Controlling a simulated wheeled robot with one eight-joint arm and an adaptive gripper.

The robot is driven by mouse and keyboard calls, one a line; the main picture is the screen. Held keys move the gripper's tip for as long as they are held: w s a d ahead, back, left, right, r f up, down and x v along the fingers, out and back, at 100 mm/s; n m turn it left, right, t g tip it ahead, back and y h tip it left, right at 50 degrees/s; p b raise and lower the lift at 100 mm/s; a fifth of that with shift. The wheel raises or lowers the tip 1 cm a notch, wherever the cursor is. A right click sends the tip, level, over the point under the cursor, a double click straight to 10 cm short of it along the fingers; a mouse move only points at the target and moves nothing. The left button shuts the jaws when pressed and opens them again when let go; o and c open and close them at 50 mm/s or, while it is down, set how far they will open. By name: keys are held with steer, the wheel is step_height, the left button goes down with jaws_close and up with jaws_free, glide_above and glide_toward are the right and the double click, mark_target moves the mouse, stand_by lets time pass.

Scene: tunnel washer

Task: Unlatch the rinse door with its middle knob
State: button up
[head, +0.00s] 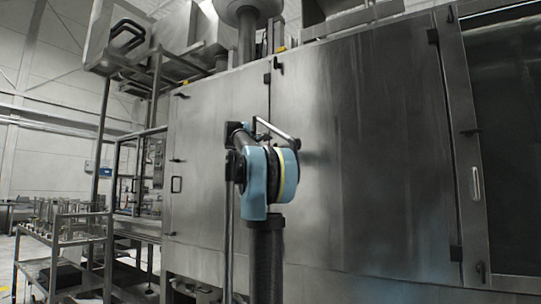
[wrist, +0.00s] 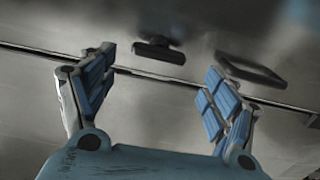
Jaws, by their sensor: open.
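My gripper (wrist: 160,64) is open in the wrist view, with its two blue-padded fingers spread apart. A dark knob (wrist: 158,52) shows beyond the fingertips, in the gap between them and beside a door seam. I cannot tell whether the fingers are level with it, and they do not visibly touch it. A dark bar handle (wrist: 250,70) lies to the right, beyond the right finger. In the head view my arm stands before the seam between the left panel and the wide steel door (head: 375,150), hiding the middle of that seam. An upper knob (head: 278,63) shows above it.
A dark-windowed section (head: 510,140) is at the right. A metal cart (head: 65,240) with parts stands at lower left.

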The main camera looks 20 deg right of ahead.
steer(key=shift+v, duration=2.2)
